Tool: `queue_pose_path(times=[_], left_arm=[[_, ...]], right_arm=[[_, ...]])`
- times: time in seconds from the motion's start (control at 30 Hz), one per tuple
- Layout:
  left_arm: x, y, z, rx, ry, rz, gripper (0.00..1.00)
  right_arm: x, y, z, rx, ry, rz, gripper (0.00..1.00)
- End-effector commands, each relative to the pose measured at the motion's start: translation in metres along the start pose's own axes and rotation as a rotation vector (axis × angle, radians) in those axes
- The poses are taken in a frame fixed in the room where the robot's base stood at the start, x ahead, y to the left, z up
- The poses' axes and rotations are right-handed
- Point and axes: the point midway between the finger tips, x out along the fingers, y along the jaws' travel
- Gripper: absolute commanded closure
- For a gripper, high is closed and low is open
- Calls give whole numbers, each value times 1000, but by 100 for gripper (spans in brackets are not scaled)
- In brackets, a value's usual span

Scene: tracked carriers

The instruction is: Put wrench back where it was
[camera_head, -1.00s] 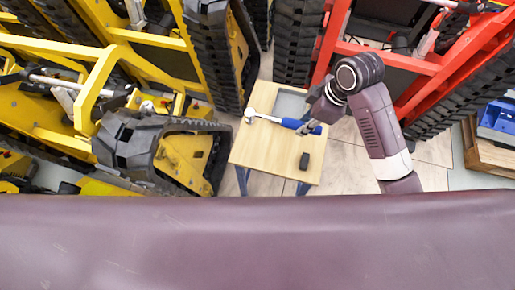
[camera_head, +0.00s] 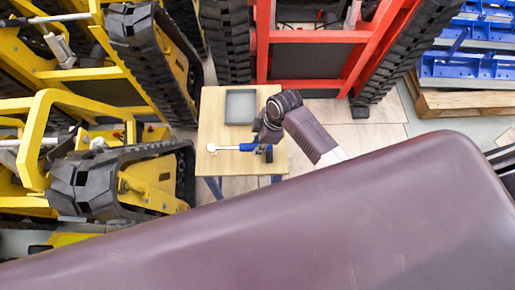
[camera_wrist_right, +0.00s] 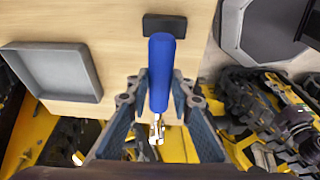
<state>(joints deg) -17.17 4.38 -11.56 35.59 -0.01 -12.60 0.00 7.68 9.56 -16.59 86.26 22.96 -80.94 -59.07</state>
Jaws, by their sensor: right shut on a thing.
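The wrench has a blue handle and a metal shaft and head. In the head view the wrench (camera_head: 238,147) spans the front half of the small wooden table (camera_head: 213,118), its metal head to the left. My right gripper (camera_head: 262,140) is shut on the wrench's blue handle, over the table's right side. In the right wrist view the blue handle (camera_wrist_right: 162,70) stands between the two fingers (camera_wrist_right: 159,85), with the metal shaft below it. I cannot tell whether the wrench touches the tabletop. My left gripper is not in view.
A grey tray (camera_head: 240,106) lies at the back of the table. A small black block (camera_wrist_right: 165,25) lies on it just beyond the handle's end. Yellow tracked carriers (camera_head: 150,185) stand left, a red one (camera_head: 320,37) behind. Blue parts on a pallet (camera_head: 470,100) are at right.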

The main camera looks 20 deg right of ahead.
Motion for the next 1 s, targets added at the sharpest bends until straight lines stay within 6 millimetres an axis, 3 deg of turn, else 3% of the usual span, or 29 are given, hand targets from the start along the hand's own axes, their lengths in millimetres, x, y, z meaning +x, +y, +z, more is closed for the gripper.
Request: queue_pose_path(times=[0.2,0.47,0.5,0.63,1.0], left_arm=[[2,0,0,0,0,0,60],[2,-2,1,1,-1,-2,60],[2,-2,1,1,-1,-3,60],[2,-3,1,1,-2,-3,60],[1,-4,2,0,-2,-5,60]], right_arm=[[29,-2,7,1,1,-1,100],[33,-2,8,-1,1,1,100],[34,-2,9,0,-1,-1,76],[33,-2,9,0,-1,-1,62],[27,-1,9,-1,0,1,62]])
